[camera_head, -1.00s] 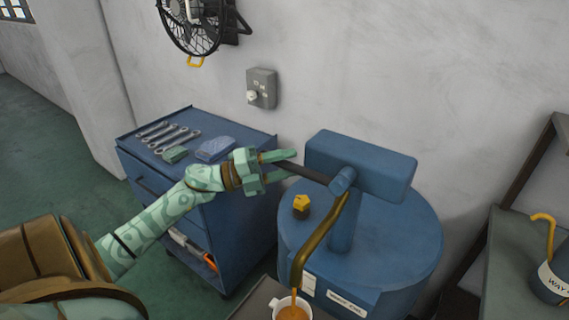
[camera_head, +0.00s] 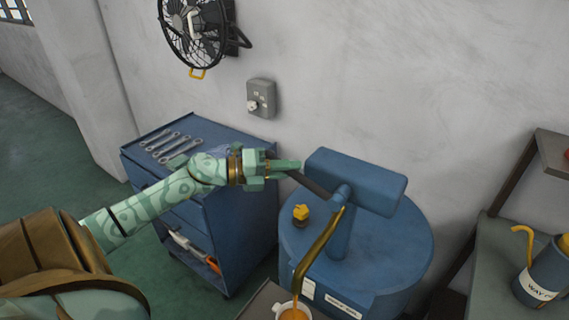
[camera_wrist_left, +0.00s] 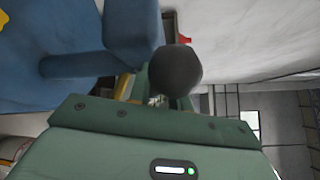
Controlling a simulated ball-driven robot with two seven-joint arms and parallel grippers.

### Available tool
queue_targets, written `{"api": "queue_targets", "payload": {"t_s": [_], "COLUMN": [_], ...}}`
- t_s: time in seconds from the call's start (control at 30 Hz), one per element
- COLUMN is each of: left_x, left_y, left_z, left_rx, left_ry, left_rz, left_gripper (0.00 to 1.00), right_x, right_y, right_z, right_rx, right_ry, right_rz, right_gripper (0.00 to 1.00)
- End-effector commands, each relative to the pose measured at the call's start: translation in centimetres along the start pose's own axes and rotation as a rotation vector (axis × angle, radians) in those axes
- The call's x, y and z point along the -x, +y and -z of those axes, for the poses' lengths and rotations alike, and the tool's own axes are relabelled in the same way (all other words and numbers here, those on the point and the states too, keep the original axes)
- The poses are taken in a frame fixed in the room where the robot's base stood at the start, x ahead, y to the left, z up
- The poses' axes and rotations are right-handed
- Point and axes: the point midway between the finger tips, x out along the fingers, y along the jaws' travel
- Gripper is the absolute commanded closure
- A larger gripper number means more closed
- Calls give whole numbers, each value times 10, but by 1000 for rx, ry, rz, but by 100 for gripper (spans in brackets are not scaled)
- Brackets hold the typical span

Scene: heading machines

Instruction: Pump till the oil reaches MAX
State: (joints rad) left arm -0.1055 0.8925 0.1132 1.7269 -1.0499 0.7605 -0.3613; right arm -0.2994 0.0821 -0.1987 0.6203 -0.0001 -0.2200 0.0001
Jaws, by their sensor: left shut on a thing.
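My left gripper (camera_head: 287,166) is shut on the dark pump handle (camera_head: 316,187), near its outer end. The handle slopes up from the pump's pivot toward the gripper. In the left wrist view the round dark end of the handle (camera_wrist_left: 174,70) shows at the fingers. The blue pump head (camera_head: 365,182) stands on a blue oil drum (camera_head: 395,250). Its brass spout (camera_head: 318,248) curves down over a white container (camera_head: 281,309) with amber oil (camera_head: 294,314) in it. The frame's bottom edge cuts off the container, and no MAX mark can be read. My right gripper is out of view.
A blue tool cabinet (camera_head: 240,225) with wrenches on top stands left of the drum, below my left arm. A yellow cap (camera_head: 301,212) sits on the drum. A wall fan (camera_head: 196,30) and a grey switch box (camera_head: 261,97) hang behind. A shelf (camera_head: 497,262) with a can (camera_head: 540,282) is at right.

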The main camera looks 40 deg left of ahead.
Motion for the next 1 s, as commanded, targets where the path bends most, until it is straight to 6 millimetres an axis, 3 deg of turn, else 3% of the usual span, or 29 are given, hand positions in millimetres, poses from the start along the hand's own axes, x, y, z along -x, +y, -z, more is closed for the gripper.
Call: {"api": "queue_targets", "payload": {"t_s": [0.33,0.37,0.4,0.43,0.77,0.87,1.0], "left_x": [0,0,0,0,3,15,46], "left_y": [-1,-1,-1,-1,0,1,2], "left_z": [0,0,0,0,0,0,1], "left_rx": [-8,-8,-8,-7,-6,-6,-2], "left_ry": [2,2,2,2,1,1,2], "left_rz": [-6,-6,-6,-6,-6,-9,-11], "left_gripper": [100,72,61,59,59,59,59], "right_x": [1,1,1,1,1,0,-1], "right_y": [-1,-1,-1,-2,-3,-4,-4], "right_z": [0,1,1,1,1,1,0], "right_rx": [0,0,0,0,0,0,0], "right_ry": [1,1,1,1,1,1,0], "right_rz": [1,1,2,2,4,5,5], "right_gripper": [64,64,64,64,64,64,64]}}
